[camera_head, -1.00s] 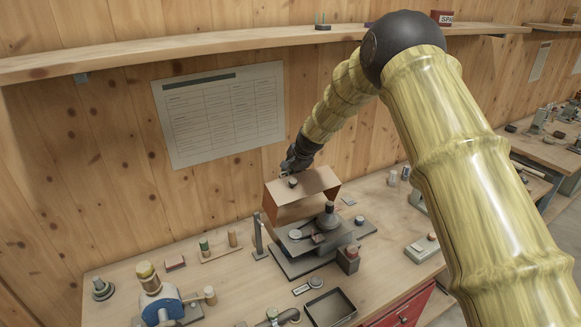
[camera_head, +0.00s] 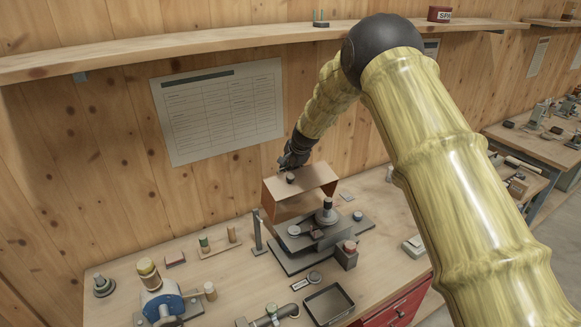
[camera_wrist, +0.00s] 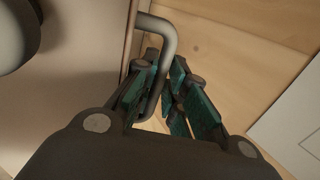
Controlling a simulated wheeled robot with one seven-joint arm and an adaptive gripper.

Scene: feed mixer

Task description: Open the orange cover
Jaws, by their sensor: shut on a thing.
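The orange-brown cover (camera_head: 300,187) is a box-like lid standing raised and tilted behind the dark grey machine (camera_head: 318,238) on the bench. The machine's top is exposed below and in front of it. My gripper (camera_head: 286,163) is at the cover's upper back left edge. In the wrist view, my gripper's green-padded fingers (camera_wrist: 160,100) are around a grey bent handle bar (camera_wrist: 163,30) and shut on it. The handle's lower end is partly hidden by the fingers.
A grey post (camera_head: 257,231) stands left of the machine. A dark tray (camera_head: 328,302) and a blue device (camera_head: 161,303) lie toward the front. The wooden wall with a paper chart (camera_head: 218,110) is close behind my gripper. A shelf (camera_head: 200,48) runs above.

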